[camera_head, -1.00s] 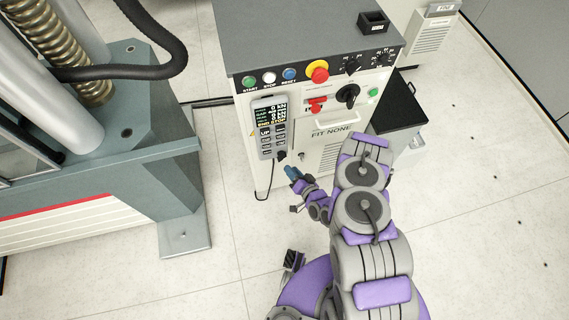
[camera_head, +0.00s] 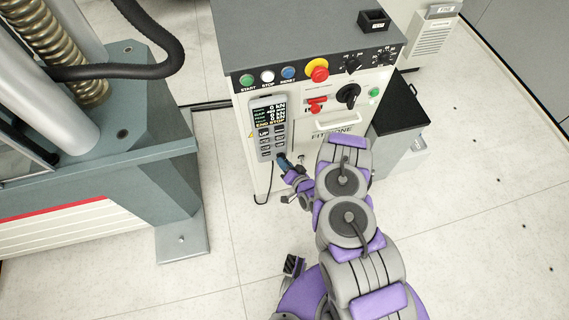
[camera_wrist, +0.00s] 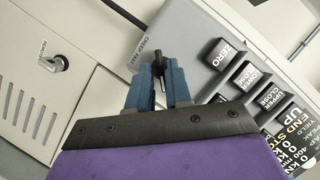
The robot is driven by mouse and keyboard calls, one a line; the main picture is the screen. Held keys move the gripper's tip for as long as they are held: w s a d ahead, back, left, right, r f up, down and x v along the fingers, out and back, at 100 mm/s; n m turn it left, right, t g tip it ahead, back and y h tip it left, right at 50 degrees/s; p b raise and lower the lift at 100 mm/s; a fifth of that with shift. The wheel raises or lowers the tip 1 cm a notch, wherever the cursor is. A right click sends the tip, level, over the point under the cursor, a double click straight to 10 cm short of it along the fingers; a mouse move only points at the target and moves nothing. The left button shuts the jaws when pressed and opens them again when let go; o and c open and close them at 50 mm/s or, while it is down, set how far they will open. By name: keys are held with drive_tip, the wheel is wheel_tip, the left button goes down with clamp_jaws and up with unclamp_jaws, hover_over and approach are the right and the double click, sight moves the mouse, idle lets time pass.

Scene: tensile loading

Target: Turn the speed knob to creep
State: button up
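The speed knob (camera_wrist: 159,59) is a small black knob on the grey handset, beside a "CREEP FAST" label (camera_wrist: 151,48) in the wrist view. The two blue fingers of my gripper (camera_wrist: 160,75) stand on either side of it, a narrow gap apart. I cannot tell whether they press on the knob. In the head view, my gripper (camera_head: 283,162) is at the lower end of the handset (camera_head: 267,128) and hides the knob there. Which mark the knob points to is not clear.
A black switch (camera_wrist: 55,63) with its own label sits on the panel to the left in the wrist view. Handset keys (camera_wrist: 222,54) lie close on the right. The cabinet (camera_head: 330,90) carries buttons and a black rotary switch (camera_head: 348,95). The testing frame (camera_head: 125,140) stands left.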

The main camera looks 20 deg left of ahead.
clamp_jaws()
idle(0.3)
drive_tip(key=shift+s+a+n+t+h+p, duration=0.2)
drive_tip(key=shift+n+t+h+p, duration=0.75)
drive_tip(key=shift+n, duration=1.1)
drive_tip(key=shift+s+a+n+t+h+p, duration=0.15)
drive_tip(key=shift+n+t+h+p, duration=0.35)
drive_tip(key=shift+n+h, duration=1.25)
drive_tip(key=shift+s+a+n+t+h+p, duration=0.2)
drive_tip(key=shift+n+t+h+p, duration=0.55)
drive_tip(key=shift+n, duration=1.65)
drive_tip(key=shift+w+a, duration=0.1)
